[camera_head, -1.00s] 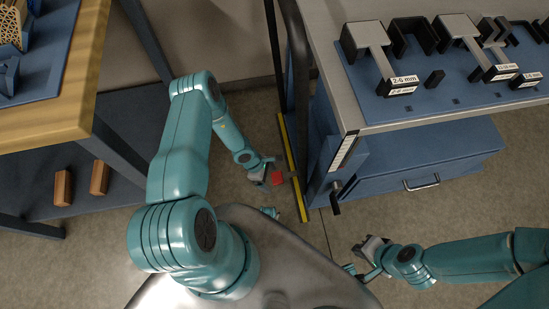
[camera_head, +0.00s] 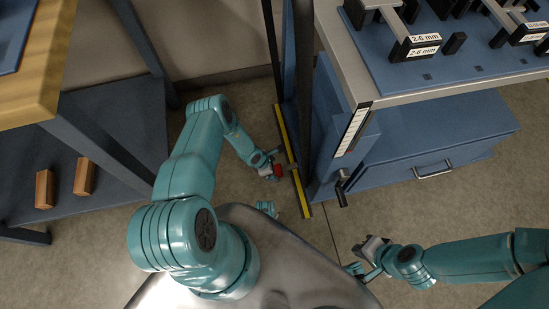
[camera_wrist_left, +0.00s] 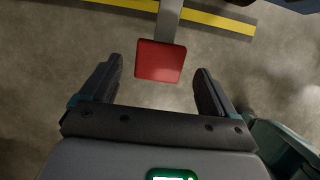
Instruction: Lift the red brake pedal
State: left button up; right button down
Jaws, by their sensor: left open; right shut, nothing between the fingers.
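The red brake pedal (camera_head: 279,171) is low by the base of the blue cart, near a yellow-and-black strip. In the left wrist view the flat red pedal plate (camera_wrist_left: 160,62) hangs on a grey bar, ahead of and between the fingertips. My left gripper (camera_wrist_left: 158,88) is open and empty, with one dark finger on each side; no contact with the pedal shows. In the head view my left gripper (camera_head: 270,163) partly covers the pedal. My right gripper (camera_head: 365,258) is shut and empty over the floor at lower right, away from the pedal.
The blue cart (camera_head: 385,168) with a drawer and handle stands to the right, gauge blocks on its blue top mat. The yellow-and-black strip (camera_head: 292,160) runs along its near side. A wooden-topped bench (camera_head: 35,100) stands left, with two brown blocks on its lower shelf.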

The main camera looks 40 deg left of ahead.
pick_arm(q)
jog(key=shift+b+x, duration=0.6)
jog(key=shift+x, duration=0.6)
pick_arm(e)
jog(key=shift+f, duration=1.1)
